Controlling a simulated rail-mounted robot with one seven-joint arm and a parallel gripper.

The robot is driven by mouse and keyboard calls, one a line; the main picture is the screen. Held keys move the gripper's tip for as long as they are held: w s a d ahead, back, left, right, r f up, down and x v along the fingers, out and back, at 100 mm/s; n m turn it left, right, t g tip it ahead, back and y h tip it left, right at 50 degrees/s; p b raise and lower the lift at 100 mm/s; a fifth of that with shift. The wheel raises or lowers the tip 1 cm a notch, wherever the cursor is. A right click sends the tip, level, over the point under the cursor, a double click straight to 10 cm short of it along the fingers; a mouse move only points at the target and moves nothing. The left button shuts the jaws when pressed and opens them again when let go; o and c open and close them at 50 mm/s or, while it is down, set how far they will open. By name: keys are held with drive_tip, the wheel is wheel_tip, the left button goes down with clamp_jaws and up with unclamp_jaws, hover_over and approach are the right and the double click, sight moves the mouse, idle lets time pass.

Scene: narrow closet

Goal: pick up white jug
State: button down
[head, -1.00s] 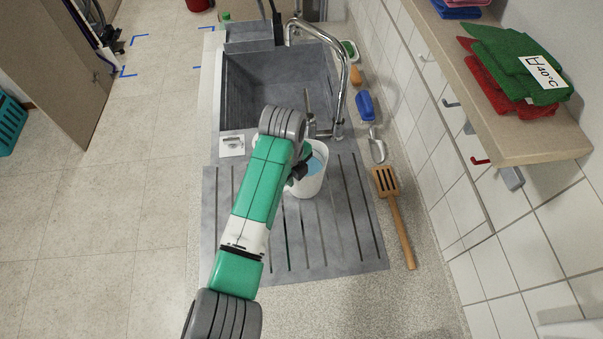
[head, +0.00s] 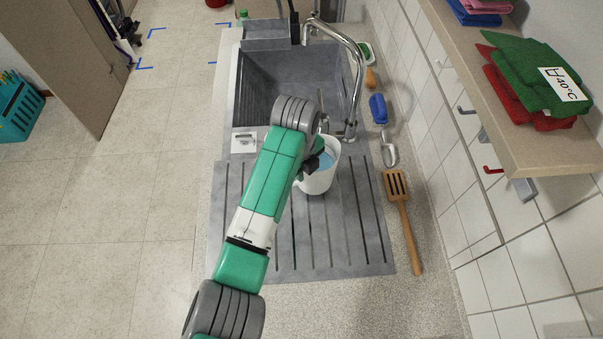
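The white jug (head: 319,184) is at the far end of the grey ribbed drainboard (head: 340,262), near the sink. Bluish content shows inside its rim. My green and grey arm covers its left side. My gripper (head: 318,162) shows only as a small dark part at the jug's near left rim. Its fingers are mostly hidden behind my wrist, so I cannot tell whether they are open or shut on the jug. I also cannot tell whether the jug rests on the board or is slightly above it.
The sink basin (head: 300,80) and chrome tap (head: 357,75) are beyond the jug. A slotted wooden spatula (head: 405,225), metal scoop (head: 389,150) and blue brush (head: 378,109) lie along the right wall. A shelf (head: 545,150) with folded cloths (head: 530,75) overhangs the right side.

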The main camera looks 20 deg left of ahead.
drive_tip(key=shift+r, duration=0.6)
drive_tip(key=s+d+p, duration=0.2)
drive_tip(key=s, duration=0.5)
drive_tip(key=s+d+r+p, duration=0.1)
drive_tip(key=s+d+p, duration=0.1)
drive_tip(key=s, duration=0.6)
drive_tip(key=shift+s+r, duration=0.2)
drive_tip(key=shift+r, duration=0.1)
